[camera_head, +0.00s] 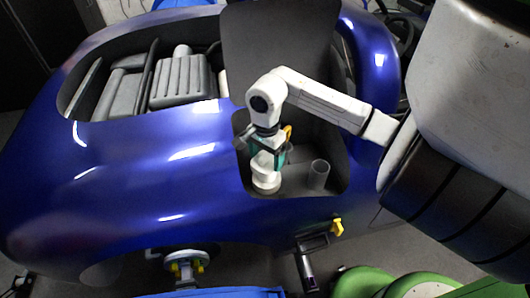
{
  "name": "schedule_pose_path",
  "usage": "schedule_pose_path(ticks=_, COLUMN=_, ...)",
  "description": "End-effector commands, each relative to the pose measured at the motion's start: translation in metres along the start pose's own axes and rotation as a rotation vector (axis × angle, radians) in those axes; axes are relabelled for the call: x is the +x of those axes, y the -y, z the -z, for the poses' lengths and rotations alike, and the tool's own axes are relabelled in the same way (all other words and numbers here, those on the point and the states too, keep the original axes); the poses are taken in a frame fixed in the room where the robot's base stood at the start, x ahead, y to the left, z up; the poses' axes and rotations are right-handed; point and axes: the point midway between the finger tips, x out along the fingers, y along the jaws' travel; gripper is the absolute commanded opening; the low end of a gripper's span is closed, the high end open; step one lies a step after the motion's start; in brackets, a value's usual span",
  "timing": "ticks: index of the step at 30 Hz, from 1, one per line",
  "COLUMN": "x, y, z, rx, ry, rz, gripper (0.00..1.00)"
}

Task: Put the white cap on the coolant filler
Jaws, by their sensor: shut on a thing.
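My gripper (268,155) reaches down into the dark recess in the blue car body. Its teal fingers are shut around a white part that I take to be the white cap (265,164). Directly below it is a wider round white piece (266,183); I cannot tell whether this is part of the cap or a separate thing, or whether they touch. An upright grey cylinder (319,174) stands in the recess to the right, apart from the gripper. I cannot tell for sure which part is the coolant filler.
The recess has a dark rim, and a raised dark panel (280,45) stands behind it. The blue car body (140,160) surrounds it. A grey engine (180,80) shows in the opening at the left. A yellow part (337,227) and green rounded things (400,285) are in front.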

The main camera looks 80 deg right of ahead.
Motion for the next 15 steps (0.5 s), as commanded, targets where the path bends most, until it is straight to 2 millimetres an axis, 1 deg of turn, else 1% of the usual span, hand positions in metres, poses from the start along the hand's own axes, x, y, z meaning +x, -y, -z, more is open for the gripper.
schedule_pose_path(ticks=1, x=0.008, y=0.000, z=0.000, rx=0.001, ry=0.002, rz=0.000, gripper=0.51)
schedule_pose_path(ticks=6, x=0.020, y=0.000, z=0.000, rx=0.002, ry=0.001, rz=0.000, gripper=0.51)
schedule_pose_path(ticks=15, x=0.027, y=0.000, z=0.000, rx=0.000, ry=0.000, rz=0.000, gripper=0.51)
